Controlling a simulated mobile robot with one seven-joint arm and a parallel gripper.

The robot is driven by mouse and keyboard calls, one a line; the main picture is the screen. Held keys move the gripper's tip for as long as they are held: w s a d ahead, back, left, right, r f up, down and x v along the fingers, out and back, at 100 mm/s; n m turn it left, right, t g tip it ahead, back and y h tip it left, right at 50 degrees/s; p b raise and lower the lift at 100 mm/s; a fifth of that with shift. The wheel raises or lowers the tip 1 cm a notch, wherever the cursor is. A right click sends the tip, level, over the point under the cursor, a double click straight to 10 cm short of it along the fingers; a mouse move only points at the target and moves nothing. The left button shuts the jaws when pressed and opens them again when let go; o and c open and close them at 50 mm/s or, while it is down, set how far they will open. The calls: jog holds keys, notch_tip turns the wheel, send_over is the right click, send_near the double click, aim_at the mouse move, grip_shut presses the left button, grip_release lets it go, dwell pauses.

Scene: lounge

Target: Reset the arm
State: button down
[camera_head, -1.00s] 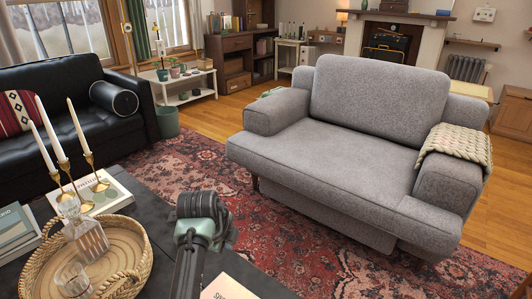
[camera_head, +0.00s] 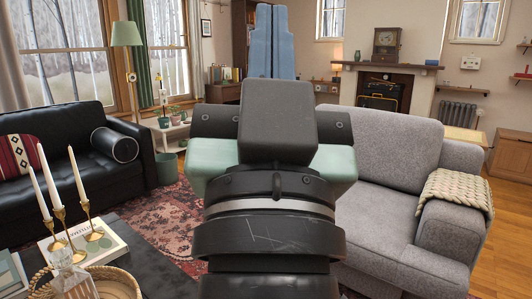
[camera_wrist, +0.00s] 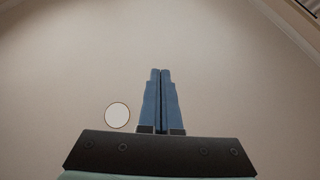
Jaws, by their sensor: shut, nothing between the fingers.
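My gripper (camera_head: 271,42) stands upright in the middle of the head view, raised high, with its blue fingers pointing up. Its black and pale green wrist hides part of the grey armchair and the rug behind. In the wrist view, the two blue fingers of my gripper (camera_wrist: 160,72) lie side by side, pressed together with nothing between them. Behind them is a plain pale surface, apparently the ceiling, with a round white disc (camera_wrist: 117,115) on it.
A dark coffee table (camera_head: 135,230) is at the lower left, bearing candles, books and a basket (camera_head: 120,280). A black sofa (camera_head: 60,140) stands left, a grey armchair (camera_head: 385,150) right. A patterned rug (camera_head: 170,205) lies between. A fireplace (camera_head: 385,95) is at the back.

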notch_tip(320, 180, up, 33)
jog(key=s+n+t+p, duration=0.1)
jog(key=s+p, duration=0.2)
jog(key=p, duration=2.9)
jog(key=shift+a+r, duration=0.15)
jog(key=shift+a, duration=0.1)
